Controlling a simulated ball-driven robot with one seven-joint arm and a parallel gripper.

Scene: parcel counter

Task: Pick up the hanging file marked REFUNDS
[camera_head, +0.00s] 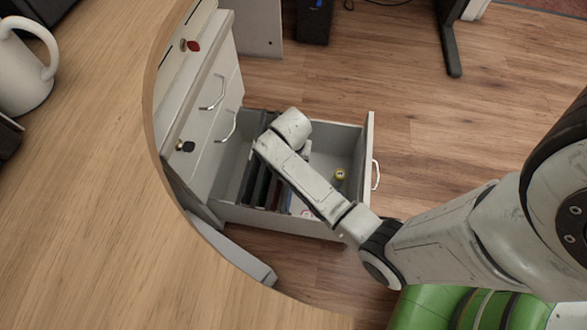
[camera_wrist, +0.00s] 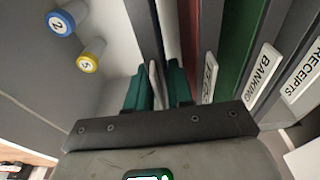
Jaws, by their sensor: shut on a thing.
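The hanging files (camera_head: 262,188) stand in a row in the open drawer, partly hidden by my arm in the head view. In the wrist view, my gripper (camera_wrist: 157,88) has teal fingers closed around the upper edge of a hanging file with a pale tab (camera_wrist: 154,78), seen nearly edge-on. I cannot read its marking. To its right are a tab with partly hidden letters (camera_wrist: 210,76), the BANKING tab (camera_wrist: 262,75) and the RECEIPTS tab (camera_wrist: 302,70). No tab reading REFUNDS is legible. My fingertips are hidden in the head view.
The open drawer (camera_head: 368,145) juts from a pale cabinet (camera_head: 222,75). Inside it lie a blue-rimmed roll marked 2 (camera_wrist: 60,22) and a yellow-rimmed roll marked 5 (camera_wrist: 87,62). Floor is free beyond the drawer.

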